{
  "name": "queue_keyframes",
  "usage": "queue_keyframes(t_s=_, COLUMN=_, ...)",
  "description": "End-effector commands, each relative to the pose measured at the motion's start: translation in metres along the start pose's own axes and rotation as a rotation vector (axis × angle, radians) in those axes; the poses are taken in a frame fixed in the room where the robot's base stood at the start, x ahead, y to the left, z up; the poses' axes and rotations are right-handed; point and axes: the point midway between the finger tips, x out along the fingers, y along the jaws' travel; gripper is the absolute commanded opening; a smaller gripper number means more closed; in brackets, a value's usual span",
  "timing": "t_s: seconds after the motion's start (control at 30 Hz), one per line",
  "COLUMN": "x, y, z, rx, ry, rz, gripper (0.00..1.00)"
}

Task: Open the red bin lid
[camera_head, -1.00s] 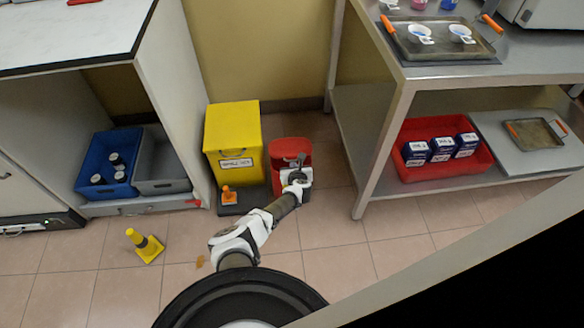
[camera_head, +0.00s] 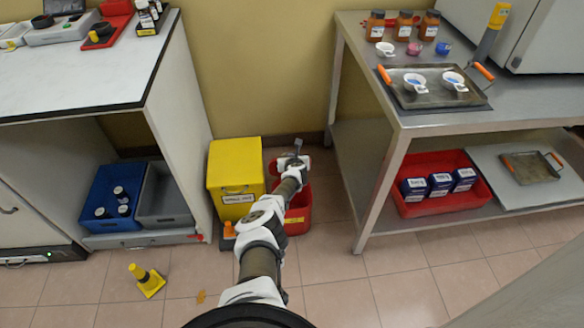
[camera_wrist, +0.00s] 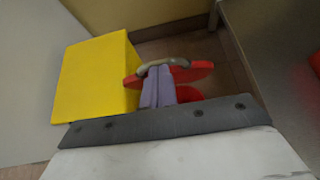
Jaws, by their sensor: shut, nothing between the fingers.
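The red bin (camera_head: 298,215) stands on the floor right of the yellow bin in the head view, partly hidden behind my arm. Its red lid (camera_wrist: 198,71) shows in the wrist view with a curved grey handle (camera_wrist: 150,66). The lid looks tilted up, with a separate red part below it (camera_wrist: 188,94); how far it is open is unclear. My gripper (camera_head: 297,155) is over the back of the red bin. In the wrist view its fingers (camera_wrist: 166,80) are together at the handle, with nothing held between them.
The yellow bin (camera_head: 234,170) stands close on the left. A steel shelf table (camera_head: 384,190) with a red crate (camera_head: 430,206) is on the right. The floor (camera_head: 400,300) at front right is clear.

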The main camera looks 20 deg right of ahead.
Motion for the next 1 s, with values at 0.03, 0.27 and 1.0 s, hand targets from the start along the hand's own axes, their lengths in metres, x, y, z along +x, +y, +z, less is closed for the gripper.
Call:
queue_keyframes(t_s=0.03, x=0.002, y=-0.001, z=0.004, rx=-0.001, ry=-0.001, rz=0.0, gripper=0.0)
queue_keyframes(t_s=0.27, x=0.007, y=0.0, z=0.012, rx=0.0, ry=-0.001, rz=0.0, gripper=0.0)
queue_keyframes(t_s=1.0, x=0.007, y=-0.002, z=0.01, rx=-0.001, ry=0.001, rz=-0.001, gripper=0.0)
